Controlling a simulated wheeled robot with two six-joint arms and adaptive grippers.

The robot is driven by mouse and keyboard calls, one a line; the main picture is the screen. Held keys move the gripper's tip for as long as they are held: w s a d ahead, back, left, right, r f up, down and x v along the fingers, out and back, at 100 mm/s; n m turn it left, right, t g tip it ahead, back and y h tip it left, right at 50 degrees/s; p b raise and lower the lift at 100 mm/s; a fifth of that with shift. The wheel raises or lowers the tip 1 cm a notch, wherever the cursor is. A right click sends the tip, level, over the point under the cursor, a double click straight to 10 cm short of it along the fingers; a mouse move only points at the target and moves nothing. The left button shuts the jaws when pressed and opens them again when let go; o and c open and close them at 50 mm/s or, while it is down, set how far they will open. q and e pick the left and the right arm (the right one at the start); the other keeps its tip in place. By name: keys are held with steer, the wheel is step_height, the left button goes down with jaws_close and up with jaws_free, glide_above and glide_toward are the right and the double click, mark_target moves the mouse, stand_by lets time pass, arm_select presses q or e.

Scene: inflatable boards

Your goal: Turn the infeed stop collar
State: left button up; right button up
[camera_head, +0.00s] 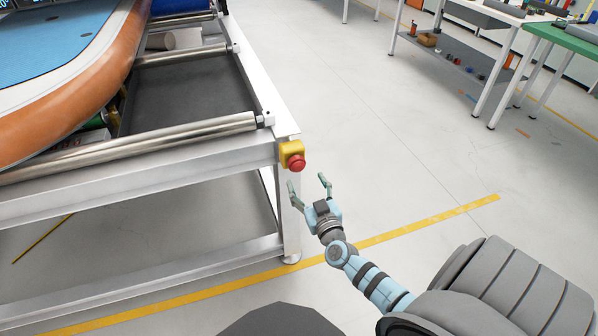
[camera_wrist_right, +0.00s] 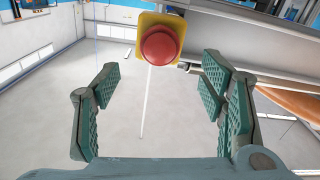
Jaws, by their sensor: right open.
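The infeed stop is a red round knob (camera_head: 296,163) on a yellow housing (camera_head: 288,150) at the corner of the metal roller frame. In the right wrist view the red knob (camera_wrist_right: 160,45) sits at the top, a little left of centre between the fingers, with the yellow housing (camera_wrist_right: 147,20) behind it. No separate collar can be made out. My right gripper (camera_head: 308,184) is open and empty, just below and in front of the knob, apart from it. In the wrist view its green padded fingers (camera_wrist_right: 160,85) stand wide apart. My left gripper is not in view.
The frame's white rail (camera_head: 262,90) and rollers (camera_head: 150,134) lie left of the knob. An orange-edged inflatable board (camera_head: 110,65) rests on the rollers. A yellow floor line (camera_head: 420,223) crosses below. Workbenches (camera_head: 490,15) stand far right; the floor between is clear.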

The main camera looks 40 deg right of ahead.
mark_target(299, 169)
steer(key=x, duration=0.2)
steer(key=b+x, duration=0.1)
steer(key=x, duration=0.1)
steer(key=b+x, duration=0.1)
steer(key=x, duration=0.1)
steer(key=shift+w+d+f, duration=0.15)
steer(key=shift+w+f, duration=0.05)
steer(key=shift+f, duration=0.1)
steer(key=shift+w+d+r+b, duration=0.2)
steer(key=shift+w+b, duration=0.1)
steer(key=shift+w, duration=0.2)
steer(key=shift+c, duration=0.5)
steer(key=c, duration=1)
steer(key=shift+c, duration=0.4)
steer(key=shift+m, duration=0.7)
steer(key=m+p, duration=0.1)
steer(key=m, duration=0.3)
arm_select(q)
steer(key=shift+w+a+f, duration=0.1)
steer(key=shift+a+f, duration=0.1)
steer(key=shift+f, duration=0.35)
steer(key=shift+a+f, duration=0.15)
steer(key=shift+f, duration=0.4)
arm_select(e)
steer(key=shift+m, duration=0.4)
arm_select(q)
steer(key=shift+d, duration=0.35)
